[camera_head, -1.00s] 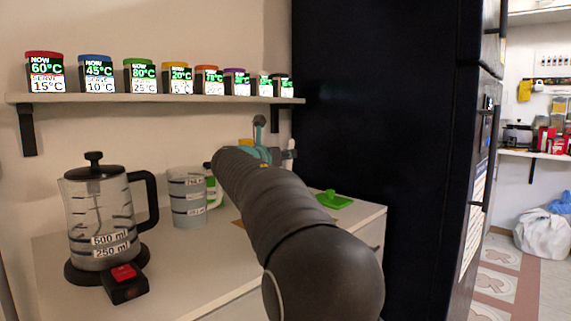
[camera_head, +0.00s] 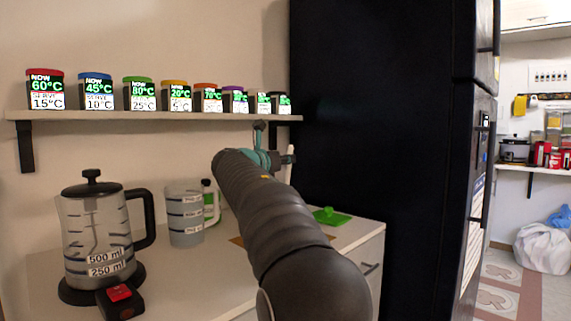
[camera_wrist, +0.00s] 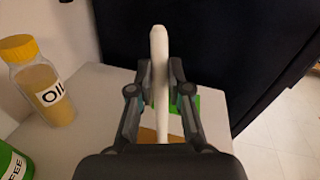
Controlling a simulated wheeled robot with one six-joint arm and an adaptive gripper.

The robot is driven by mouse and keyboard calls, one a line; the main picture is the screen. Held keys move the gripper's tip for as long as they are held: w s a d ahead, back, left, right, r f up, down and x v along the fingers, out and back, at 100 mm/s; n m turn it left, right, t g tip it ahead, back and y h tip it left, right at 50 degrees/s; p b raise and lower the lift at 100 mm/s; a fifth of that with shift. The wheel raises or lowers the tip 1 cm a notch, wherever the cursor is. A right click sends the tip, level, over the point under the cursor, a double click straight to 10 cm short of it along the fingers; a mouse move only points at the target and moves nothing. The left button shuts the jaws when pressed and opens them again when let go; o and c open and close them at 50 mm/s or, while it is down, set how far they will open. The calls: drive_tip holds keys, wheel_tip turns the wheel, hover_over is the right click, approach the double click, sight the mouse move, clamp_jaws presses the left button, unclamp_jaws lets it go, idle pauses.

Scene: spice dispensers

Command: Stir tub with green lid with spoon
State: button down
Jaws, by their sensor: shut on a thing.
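My gripper (camera_wrist: 160,75) is shut on a long white thing (camera_wrist: 160,55), which looks like the spoon's handle; its far end is not clear. In the head view my gripper (camera_head: 272,160) is above the back of the counter, partly hidden by my arm. Part of the green piece (camera_wrist: 187,103) shows behind my fingers in the wrist view. I cannot make out an open tub; my arm and gripper hide part of the counter.
A kettle (camera_head: 97,240), a measuring jug (camera_head: 185,217) and a red-switched box (camera_head: 120,302) stand left. An oil bottle (camera_wrist: 45,85) and a green container (camera_wrist: 12,163) are left in the wrist view. Jars line the shelf (camera_head: 160,116). A dark fridge (camera_head: 385,120) bounds the right.

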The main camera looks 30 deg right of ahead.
drive_tip(key=shift+r, duration=2.15)
drive_tip(key=shift+d, duration=0.1)
